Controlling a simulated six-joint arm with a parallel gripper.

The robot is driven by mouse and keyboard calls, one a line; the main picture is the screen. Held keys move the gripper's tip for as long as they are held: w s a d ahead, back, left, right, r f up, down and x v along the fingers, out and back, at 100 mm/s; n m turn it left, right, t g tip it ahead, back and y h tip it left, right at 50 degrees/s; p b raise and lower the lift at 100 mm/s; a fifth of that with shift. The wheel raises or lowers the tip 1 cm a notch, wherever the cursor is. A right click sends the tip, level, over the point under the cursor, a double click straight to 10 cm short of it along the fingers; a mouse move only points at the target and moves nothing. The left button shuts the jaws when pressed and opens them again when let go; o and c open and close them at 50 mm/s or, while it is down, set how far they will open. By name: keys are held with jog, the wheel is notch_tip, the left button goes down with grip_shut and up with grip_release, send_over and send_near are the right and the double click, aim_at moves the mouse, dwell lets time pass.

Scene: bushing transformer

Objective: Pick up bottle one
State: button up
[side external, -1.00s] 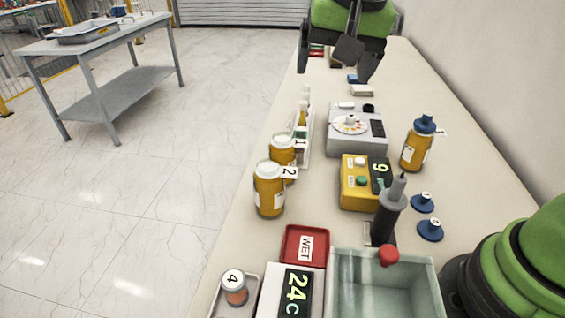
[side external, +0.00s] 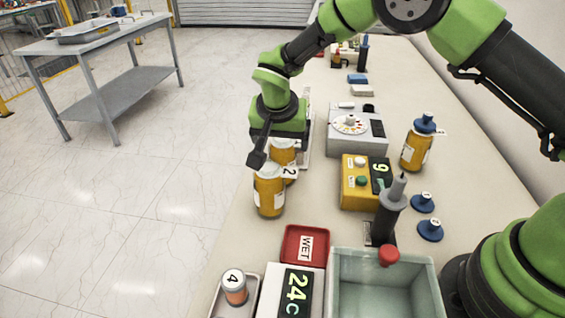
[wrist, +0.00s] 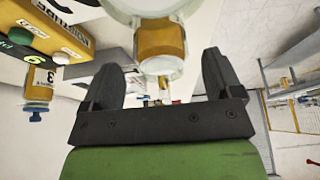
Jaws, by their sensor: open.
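Bottle one (side external: 283,155) is an amber bottle with a pale lid, the farther of two at the left table edge in the side view. My gripper (side external: 272,148) is right at its top and hides its upper part and its number tag. The nearer amber bottle, bottle two (side external: 269,191), stands just in front, with a "2" tag beside it. In the wrist view my gripper (wrist: 160,75) has its two dark fingers spread wide. An amber body (wrist: 160,45) with clear glass shows between and beyond them. I cannot tell there whether a finger touches a bottle.
A yellow box (side external: 362,183) and a grey dial device (side external: 357,132) stand right of the bottles. Bottle three (side external: 416,148), blue-capped, is farther right. A red WET tray (side external: 305,244) and a clear tub (side external: 385,285) lie in front. The table's left edge is close.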

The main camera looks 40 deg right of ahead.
aim_at(282, 150)
jog(key=x, duration=0.4)
jog(key=shift+a+f, duration=0.1)
jog(key=c, duration=1.2)
